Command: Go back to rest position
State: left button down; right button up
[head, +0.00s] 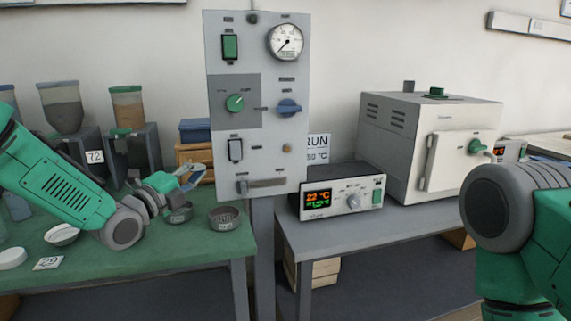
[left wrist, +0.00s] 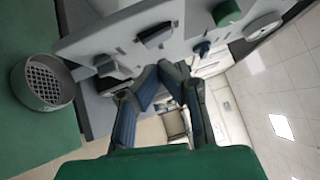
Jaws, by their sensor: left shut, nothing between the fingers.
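My left gripper (head: 191,179) is in the head view, over the right part of the green table (head: 190,250), just left of the grey control panel. It is shut and empty. In the left wrist view its blue-grey fingers (left wrist: 164,70) meet near the middle, in front of the panel (left wrist: 120,45). My left arm comes in from the left edge. Part of my right arm shows at the right edge; its gripper is out of the frame.
Round mesh-bottomed dishes (head: 225,218) stand below and beside the left gripper. The control panel (head: 290,160) rises close to its right. A digital controller (head: 343,190) and a white muffle furnace (head: 410,150) stand on the grey table. Hoppers (head: 62,107) stand behind my left arm.

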aim_at(198, 257)
pick_arm(q)
jog(key=s+f+n+g+y, duration=0.1)
jog(key=s+f+n, duration=0.1)
jog(key=f, duration=0.4)
jog(key=s+f+n+g+y, duration=0.1)
jog(key=s+f+n, duration=0.2)
jog(key=f, duration=0.3)
jog(key=s+f+n+g+y, duration=0.1)
jog(key=s+f+n+g, duration=0.1)
jog(key=f, duration=0.4)
jog(key=shift+s+d, duration=0.1)
jog(key=shift+s, duration=0.25)
jog(key=s+f+n+g+y, duration=0.35)
jog(key=s+f+n, duration=0.35)
jog(key=s+f, duration=0.55)
jog(key=s+a+f+n+g+y, duration=0.1)
jog(key=s+a+f+n+g, duration=0.1)
jog(key=s, duration=0.7)
jog(key=s+a+f+n+g+y, duration=0.1)
jog(key=s+a+f+n+g, duration=0.2)
jog(key=s, duration=0.7)
jog(key=s+a+f+n+g+y, duration=0.1)
jog(key=s+f+n+g, duration=0.3)
jog(key=s, duration=0.5)
jog(key=shift+s+a+f+n, duration=0.3)
jog(key=shift+s+a+n, duration=0.05)
jog(key=shift+a+n, duration=0.45)
